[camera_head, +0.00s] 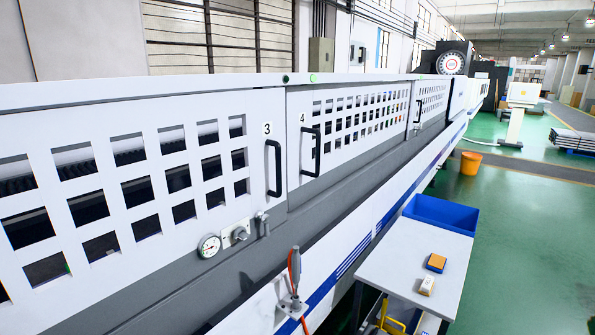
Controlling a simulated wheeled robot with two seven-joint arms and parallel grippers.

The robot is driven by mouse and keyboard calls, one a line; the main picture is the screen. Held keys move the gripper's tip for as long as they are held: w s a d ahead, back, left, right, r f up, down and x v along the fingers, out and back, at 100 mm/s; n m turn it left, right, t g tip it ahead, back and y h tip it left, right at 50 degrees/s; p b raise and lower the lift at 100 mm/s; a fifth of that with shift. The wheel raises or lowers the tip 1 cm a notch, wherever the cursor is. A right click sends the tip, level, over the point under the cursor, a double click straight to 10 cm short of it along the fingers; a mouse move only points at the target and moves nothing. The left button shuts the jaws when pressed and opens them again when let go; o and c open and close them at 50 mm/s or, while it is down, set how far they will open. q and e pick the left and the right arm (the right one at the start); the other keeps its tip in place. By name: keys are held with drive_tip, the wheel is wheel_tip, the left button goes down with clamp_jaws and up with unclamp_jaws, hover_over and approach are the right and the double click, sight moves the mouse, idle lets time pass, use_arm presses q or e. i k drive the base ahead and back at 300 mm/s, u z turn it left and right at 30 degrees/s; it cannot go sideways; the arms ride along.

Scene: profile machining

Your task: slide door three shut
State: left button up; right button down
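Door three (151,205) is a white panel with rows of square holes, filling the left of the head view. It bears the number 3 and has a black upright handle (274,168) near its right edge. Its right edge lies beside door four (350,135), with only a thin dark seam showing between them. Door four is white with similar holes and has its own black handle (311,152) near its left edge. The left end of door three is out of view. Neither of my grippers shows in this view, and nothing touches either handle.
Below door three are a round gauge (209,245), a knob (240,234) and an upright grey tool (295,270) with a red cable. A white side table (415,258) with a blue bin (441,214) stands to the right.

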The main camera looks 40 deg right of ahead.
sight(94, 299)
drive_tip(key=u, duration=0.25)
drive_tip(key=k, duration=0.1)
drive_tip(key=z, duration=0.85)
drive_tip(key=i, duration=0.95)
drive_tip(key=u, duration=0.3)
